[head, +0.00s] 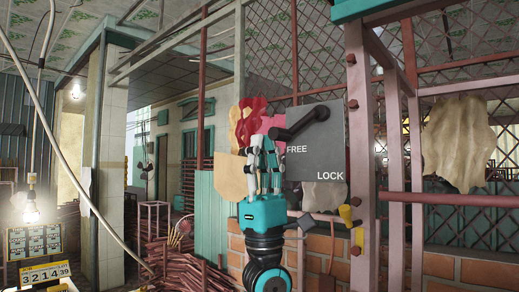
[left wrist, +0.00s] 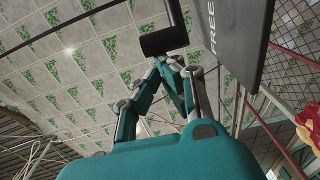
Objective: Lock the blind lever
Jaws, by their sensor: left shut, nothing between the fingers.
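The blind lever (head: 300,123) is a black arm on a grey plate (head: 325,155) marked FREE at the left and LOCK at the lower right. It runs from its pivot at the plate's upper right down-left to a grip end beside FREE. My left gripper (head: 262,145), teal and grey, is shut and empty, upright just below and left of the grip end. In the left wrist view the black grip (left wrist: 163,40) lies just beyond the shut fingertips (left wrist: 174,62); I cannot tell whether they touch. The plate (left wrist: 233,45) also shows there. My right gripper is not in view.
A pink metal post (head: 362,150) stands right of the plate, with mesh fencing behind. A low brick wall (head: 320,250) lies below. Red and tan shapes (head: 248,115) show behind the gripper. A lit bulb (head: 31,212) hangs at the far left.

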